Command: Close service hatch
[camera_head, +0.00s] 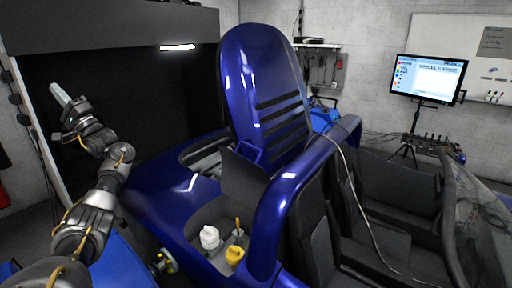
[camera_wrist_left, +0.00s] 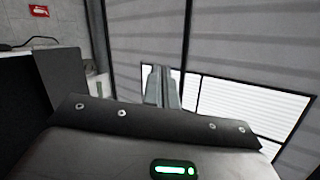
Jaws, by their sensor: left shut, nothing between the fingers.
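The blue car has a small dark flap (camera_head: 243,178) with a blue top edge, which looks like the service hatch. It stands raised behind an open compartment (camera_head: 205,222). In the compartment are a white cap (camera_head: 209,237), a yellow cap (camera_head: 234,256) and an orange-topped stick. A large blue slatted cover (camera_head: 262,85) also stands upright behind the flap. My left gripper (camera_head: 61,95) is raised at the far left, well apart from the flap. Its fingers are shut and empty; they also show in the left wrist view (camera_wrist_left: 162,85). My right gripper is not in view.
A dark-fronted cabinet (camera_head: 120,35) stands behind my left arm. The blue car body (camera_head: 160,195) lies right of the arm, with a roll bar (camera_head: 290,185) beside the flap. A monitor (camera_head: 428,79) stands at the far right. Air above the compartment is clear.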

